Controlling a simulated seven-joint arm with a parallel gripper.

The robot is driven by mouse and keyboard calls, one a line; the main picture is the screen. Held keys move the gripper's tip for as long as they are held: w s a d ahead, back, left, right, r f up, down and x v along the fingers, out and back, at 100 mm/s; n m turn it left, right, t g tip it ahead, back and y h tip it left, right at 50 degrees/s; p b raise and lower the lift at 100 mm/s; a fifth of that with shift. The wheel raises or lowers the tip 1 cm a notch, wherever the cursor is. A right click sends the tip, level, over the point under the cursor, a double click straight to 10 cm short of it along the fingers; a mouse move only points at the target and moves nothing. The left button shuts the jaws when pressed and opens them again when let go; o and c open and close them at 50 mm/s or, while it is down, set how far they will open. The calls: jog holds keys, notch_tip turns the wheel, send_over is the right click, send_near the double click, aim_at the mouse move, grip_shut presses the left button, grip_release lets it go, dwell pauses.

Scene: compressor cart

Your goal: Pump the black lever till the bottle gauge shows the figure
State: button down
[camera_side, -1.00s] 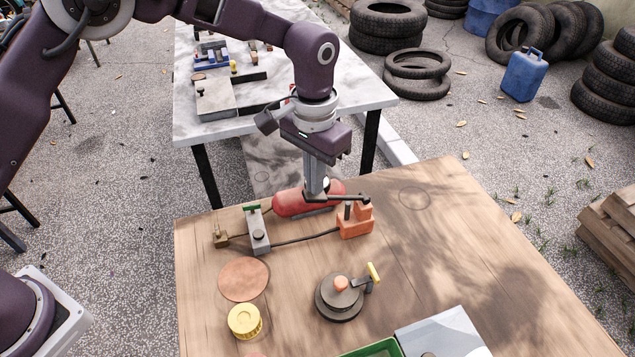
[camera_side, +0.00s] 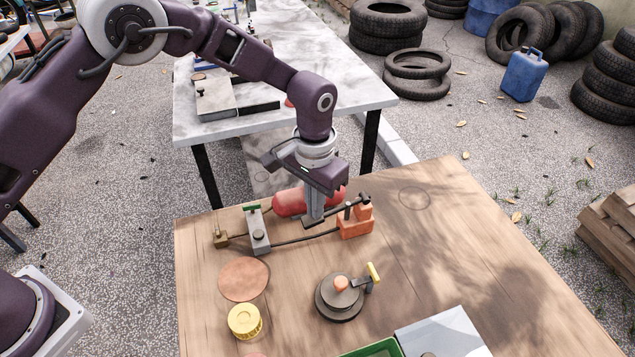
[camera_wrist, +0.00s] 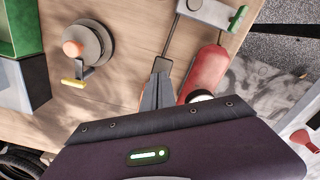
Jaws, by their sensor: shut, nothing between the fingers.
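The black lever (camera_side: 338,209) is hinged on the orange pump (camera_side: 356,224) and slopes down to the left. My gripper (camera_side: 314,219) is shut and empty, its fingertips at the lever's low left end; they seem to touch it from above. In the wrist view the shut fingers (camera_wrist: 158,92) hide most of the lever and pump. The red bottle (camera_side: 289,203) lies behind my gripper and also shows in the wrist view (camera_wrist: 206,72). A white round gauge (camera_wrist: 200,97) at its end is partly covered by my gripper body; its reading cannot be seen.
A grey valve block (camera_side: 258,232) with a green handle stands left of the pump, joined by a dark hose. A round dark fixture with an orange knob (camera_side: 341,284), a yellow cap (camera_side: 244,321) and a green tray (camera_side: 375,348) are nearer. The wooden tabletop's right side (camera_side: 470,250) is clear.

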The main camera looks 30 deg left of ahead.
jog(key=shift+f, duration=0.3)
notch_tip(320, 180, up, 9)
jog(key=shift+f, duration=0.15)
dwell(0.3)
jog(key=shift+f, duration=0.1)
dwell(1.4)
notch_tip(320, 180, up, 5)
jog(key=shift+r, duration=0.1)
dwell(0.6)
